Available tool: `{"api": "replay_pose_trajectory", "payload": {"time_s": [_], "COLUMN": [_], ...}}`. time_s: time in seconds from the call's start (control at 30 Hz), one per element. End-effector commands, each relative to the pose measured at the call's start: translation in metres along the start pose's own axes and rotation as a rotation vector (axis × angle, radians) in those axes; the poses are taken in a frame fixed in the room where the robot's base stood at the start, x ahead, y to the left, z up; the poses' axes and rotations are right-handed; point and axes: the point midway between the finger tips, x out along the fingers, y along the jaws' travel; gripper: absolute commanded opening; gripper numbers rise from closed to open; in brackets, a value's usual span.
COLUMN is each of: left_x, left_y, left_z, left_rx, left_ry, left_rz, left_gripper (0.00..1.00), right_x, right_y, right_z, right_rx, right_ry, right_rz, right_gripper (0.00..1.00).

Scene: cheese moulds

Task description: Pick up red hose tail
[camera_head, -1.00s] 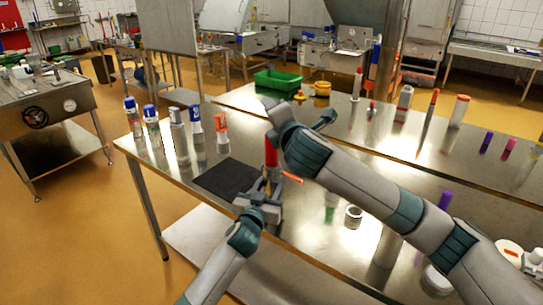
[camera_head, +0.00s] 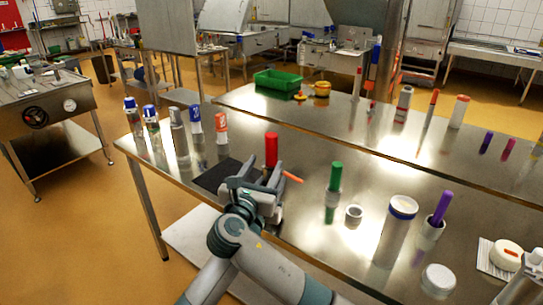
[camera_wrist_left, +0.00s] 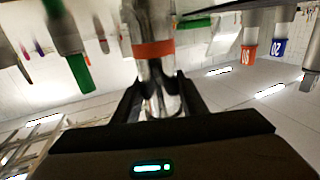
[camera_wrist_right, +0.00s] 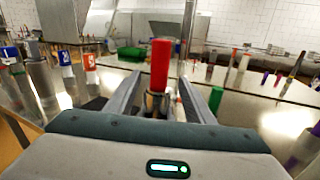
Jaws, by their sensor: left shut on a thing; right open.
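My left gripper (camera_wrist_left: 158,88) is shut on a shiny metallic piece (camera_wrist_left: 153,22) with an orange-red band. In the head view my left gripper is largely hidden by the right one. The hose tail's lower end is also hidden there.
An orange-red stick (camera_head: 292,177) lies right of the gripper. Several bottles (camera_head: 179,136) line the left. A green crate (camera_head: 277,80) is at the back.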

Motion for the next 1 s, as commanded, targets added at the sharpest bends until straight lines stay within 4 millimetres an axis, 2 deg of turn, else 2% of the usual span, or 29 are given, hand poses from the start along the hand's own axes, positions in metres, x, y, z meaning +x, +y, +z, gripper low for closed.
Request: {"api": "replay_pose_trajectory", "payload": {"time_s": [0.13,0.57,0.77,1.0], "left_x": [0.000,0.000,0.000,0.000], "left_y": [0.000,0.000,0.000,0.000], "left_z": [0.001,0.000,0.000,0.000], "left_rx": [0.000,0.000,0.000,0.000], "left_ry": [-0.001,-0.001,0.000,0.000], "left_rz": [-0.001,-0.001,-0.001,-0.001], "left_gripper": [0.03,0.03,0.03,0.03], "right_x": [-0.002,0.001,0.020,0.054], "right_y": [-0.003,-0.003,-0.004,-0.005], "right_z": [-0.011,-0.012,-0.012,-0.013], "right_rx": [-0.061,-0.070,-0.072,-0.071], "right_ry": [0.018,0.019,0.017,0.018], "right_rz": [-0.031,-0.034,-0.036,-0.036], "right_gripper": [0.49,0.49,0.49,0.49]}}
